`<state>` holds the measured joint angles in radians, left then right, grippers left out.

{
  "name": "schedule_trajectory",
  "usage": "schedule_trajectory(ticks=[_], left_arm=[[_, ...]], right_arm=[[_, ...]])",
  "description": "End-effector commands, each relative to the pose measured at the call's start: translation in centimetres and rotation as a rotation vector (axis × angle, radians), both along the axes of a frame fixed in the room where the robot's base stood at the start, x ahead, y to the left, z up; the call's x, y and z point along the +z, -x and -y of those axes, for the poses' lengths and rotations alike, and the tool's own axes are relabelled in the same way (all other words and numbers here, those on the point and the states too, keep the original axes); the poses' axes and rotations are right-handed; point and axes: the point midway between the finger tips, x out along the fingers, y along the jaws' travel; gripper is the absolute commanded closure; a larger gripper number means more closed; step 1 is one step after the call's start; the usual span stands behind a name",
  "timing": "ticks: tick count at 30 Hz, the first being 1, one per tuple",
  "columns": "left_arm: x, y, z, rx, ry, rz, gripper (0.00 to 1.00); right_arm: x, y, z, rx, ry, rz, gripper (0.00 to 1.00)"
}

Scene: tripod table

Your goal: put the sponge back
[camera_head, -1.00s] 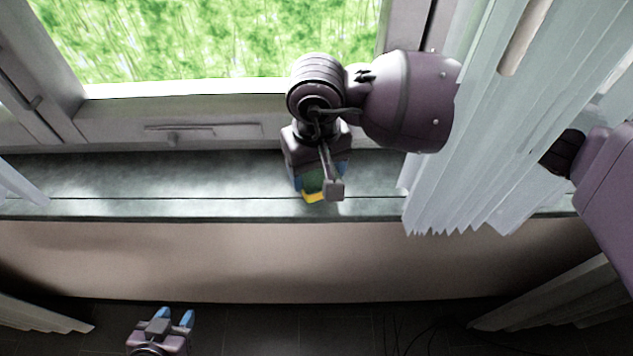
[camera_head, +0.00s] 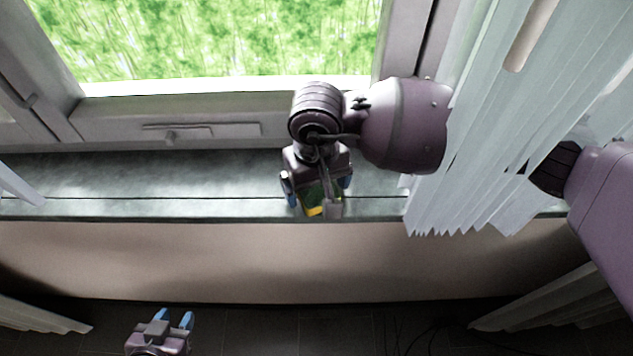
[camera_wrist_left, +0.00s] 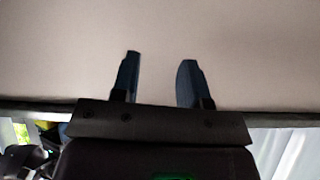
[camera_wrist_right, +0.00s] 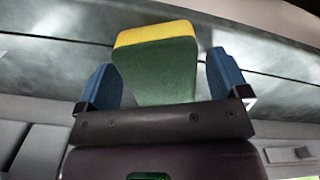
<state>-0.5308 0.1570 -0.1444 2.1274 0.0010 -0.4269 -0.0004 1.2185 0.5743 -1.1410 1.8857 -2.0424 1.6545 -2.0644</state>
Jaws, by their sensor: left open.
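The sponge, green with a yellow layer, shows at the front of the grey window sill, partly hidden by my right arm in the head view (camera_head: 313,211). In the right wrist view the sponge (camera_wrist_right: 155,70) stands between the two blue fingers of my right gripper (camera_wrist_right: 165,82), with a gap visible on each side. My right gripper (camera_head: 318,191) is open around it over the sill. My left gripper (camera_head: 174,317) is open and empty, low at the left in front of the wall. In the left wrist view its fingers (camera_wrist_left: 158,80) are apart, facing bare wall.
The window sill (camera_head: 150,180) is clear to the left of my right gripper. A white pleated curtain (camera_head: 480,170) hangs close to my right arm. A window frame with a handle (camera_head: 171,136) stands behind the sill. Below is a plain wall (camera_head: 150,258).

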Motion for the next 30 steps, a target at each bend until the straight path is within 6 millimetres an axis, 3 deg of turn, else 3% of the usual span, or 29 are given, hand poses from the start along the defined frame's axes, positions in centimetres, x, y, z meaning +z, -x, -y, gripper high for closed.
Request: schedule_trajectory(ticks=[11, 24, 30], left_arm=[[0.1, 0.2, -0.2, -0.001, -0.005, -0.002, 0.59], [1.0, 0.1, 0.2, 0.012, 0.010, 0.008, 0.59], [1.2, 0.0, 0.3, 0.011, 0.010, 0.013, 0.59]], right_arm=[[1.3, -0.1, 0.0, 0.001, -0.002, 0.004, 0.07], [9.3, 0.0, 0.0, 0.001, -0.001, 0.005, 0.07], [11.5, -0.1, 0.0, 0.000, 0.000, 0.002, 0.07]])
